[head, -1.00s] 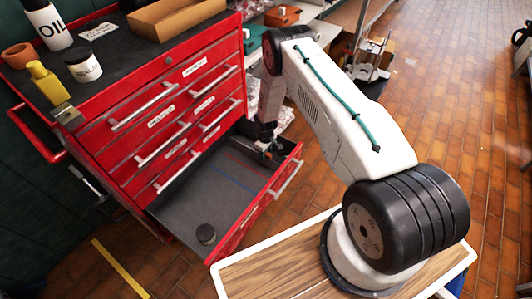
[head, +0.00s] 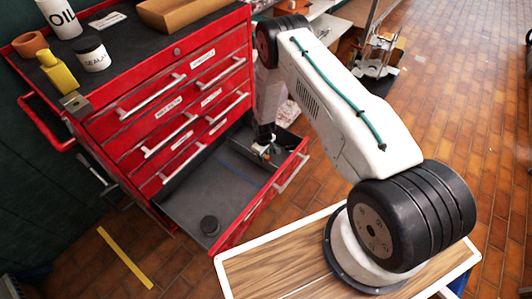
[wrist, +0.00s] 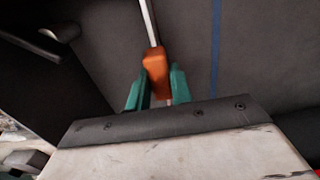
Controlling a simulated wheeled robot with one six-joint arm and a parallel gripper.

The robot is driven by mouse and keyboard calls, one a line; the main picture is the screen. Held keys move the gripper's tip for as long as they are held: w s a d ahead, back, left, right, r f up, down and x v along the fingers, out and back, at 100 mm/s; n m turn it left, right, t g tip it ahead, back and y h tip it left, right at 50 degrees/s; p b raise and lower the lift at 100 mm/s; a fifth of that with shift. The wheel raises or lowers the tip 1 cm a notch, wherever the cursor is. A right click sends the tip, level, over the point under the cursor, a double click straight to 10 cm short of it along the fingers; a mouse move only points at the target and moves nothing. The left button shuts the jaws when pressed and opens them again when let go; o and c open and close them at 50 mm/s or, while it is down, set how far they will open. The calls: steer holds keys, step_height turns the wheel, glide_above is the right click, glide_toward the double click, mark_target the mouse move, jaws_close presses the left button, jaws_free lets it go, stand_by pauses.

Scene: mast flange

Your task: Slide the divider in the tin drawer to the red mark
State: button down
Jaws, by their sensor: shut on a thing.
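The red tool chest's lowest drawer (head: 180,200) stands open, with a dark grey floor. In the wrist view the divider (wrist: 149,22) is a thin pale strip running up the frame, with an orange tab (wrist: 155,68) at its near end. My gripper (wrist: 157,88) has its green fingers either side of the tab, shut on it. In the head view my gripper (head: 263,150) is low inside the drawer, toward its far right part. A blue line (wrist: 215,50) on the floor lies right of the divider, apart from it. I cannot make out a red mark now.
The drawer's red front (head: 262,200) bounds the right side. Bottles and a tan tray (head: 185,10) are on the chest top.

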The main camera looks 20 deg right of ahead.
steer(key=c, duration=1.2)
jaws_free()
steer(key=shift+c, duration=0.2)
step_height(320, 180, up, 8)
steer(key=shift+f, duration=0.1)
